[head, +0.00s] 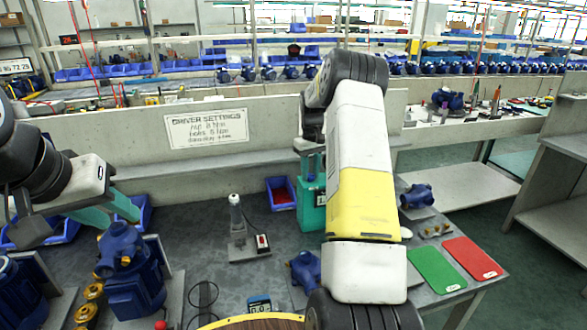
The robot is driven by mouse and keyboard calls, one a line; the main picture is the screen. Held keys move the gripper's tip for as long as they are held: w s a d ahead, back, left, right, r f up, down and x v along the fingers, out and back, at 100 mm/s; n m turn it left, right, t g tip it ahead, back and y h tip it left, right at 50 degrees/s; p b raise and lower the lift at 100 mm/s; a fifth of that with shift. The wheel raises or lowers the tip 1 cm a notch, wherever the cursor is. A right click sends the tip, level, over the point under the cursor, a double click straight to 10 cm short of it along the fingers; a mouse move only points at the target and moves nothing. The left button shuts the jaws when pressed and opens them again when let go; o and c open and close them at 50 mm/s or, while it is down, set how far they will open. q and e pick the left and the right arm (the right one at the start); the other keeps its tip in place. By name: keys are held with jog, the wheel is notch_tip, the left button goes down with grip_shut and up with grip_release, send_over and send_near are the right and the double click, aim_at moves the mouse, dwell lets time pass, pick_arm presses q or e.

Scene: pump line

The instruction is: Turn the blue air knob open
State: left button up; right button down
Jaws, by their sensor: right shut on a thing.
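My right gripper (312,160) is partly hidden behind that arm, pointing down at the back of the bench, just above a teal box (310,214) with a pale label.
A grey bench (228,285) has a low back wall with a driver settings sign (206,129). A bottle-like device on a stand (236,225), a blue bin of red parts (281,193), another blue pump (304,268) and green (436,268) and red (471,257) mats stand around.

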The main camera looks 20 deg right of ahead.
aim_at(310, 175)
dwell(0.4)
jog(key=c, duration=1.1)
grip_release()
jog(key=shift+o, duration=0.2)
notch_tip(310, 175, up, 8)
jog(key=shift+f, duration=0.2)
jog(key=shift+r, duration=0.15)
